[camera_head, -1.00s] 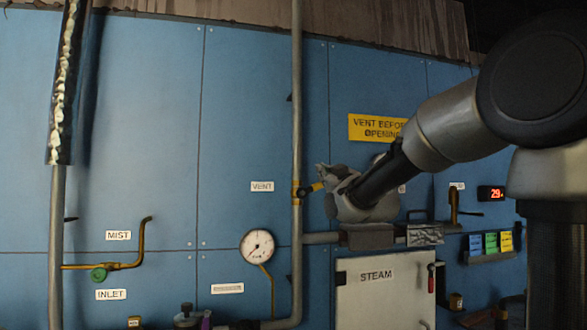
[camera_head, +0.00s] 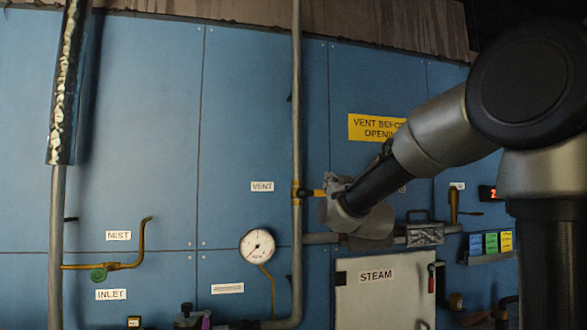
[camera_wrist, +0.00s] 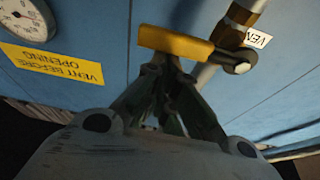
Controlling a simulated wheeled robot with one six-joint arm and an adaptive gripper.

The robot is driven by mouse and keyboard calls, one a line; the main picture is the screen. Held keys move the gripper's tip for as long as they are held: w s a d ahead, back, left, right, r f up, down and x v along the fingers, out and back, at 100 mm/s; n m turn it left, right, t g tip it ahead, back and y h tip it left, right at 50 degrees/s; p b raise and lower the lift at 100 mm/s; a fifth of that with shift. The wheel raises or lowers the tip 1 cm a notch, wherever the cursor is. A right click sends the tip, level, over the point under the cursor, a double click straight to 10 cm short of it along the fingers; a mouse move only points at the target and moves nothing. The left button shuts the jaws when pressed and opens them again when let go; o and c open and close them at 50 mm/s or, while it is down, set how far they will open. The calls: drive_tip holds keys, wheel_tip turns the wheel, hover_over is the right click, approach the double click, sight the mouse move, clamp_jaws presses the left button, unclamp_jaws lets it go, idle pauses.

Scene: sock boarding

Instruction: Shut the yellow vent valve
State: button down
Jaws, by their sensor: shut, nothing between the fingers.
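The yellow vent valve handle (camera_head: 314,192) sticks out to the right from the brass valve body (camera_head: 298,192) on the tall grey pipe. It lies about level, across the pipe. In the wrist view the yellow handle (camera_wrist: 178,43) is a flat bar joined to a dark pivot at its right end. My gripper (camera_head: 328,192) is at the handle's free right end. In the wrist view my gripper (camera_wrist: 168,66) has its fingers together right against or just under the handle, with nothing between them. I cannot tell whether they touch it. My gripper's body hides part of the wall behind.
A yellow "vent before opening" sign (camera_head: 370,127) is above my arm. The grey STEAM door (camera_head: 378,292) and a horizontal pipe are below my gripper. A round gauge (camera_head: 257,245) and a VENT label (camera_head: 262,186) are left of the pipe.

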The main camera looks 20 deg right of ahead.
idle(0.3)
drive_tip(key=s, duration=0.9)
drive_tip(key=shift+s+r, duration=0.25)
drive_tip(key=shift+r, duration=0.1)
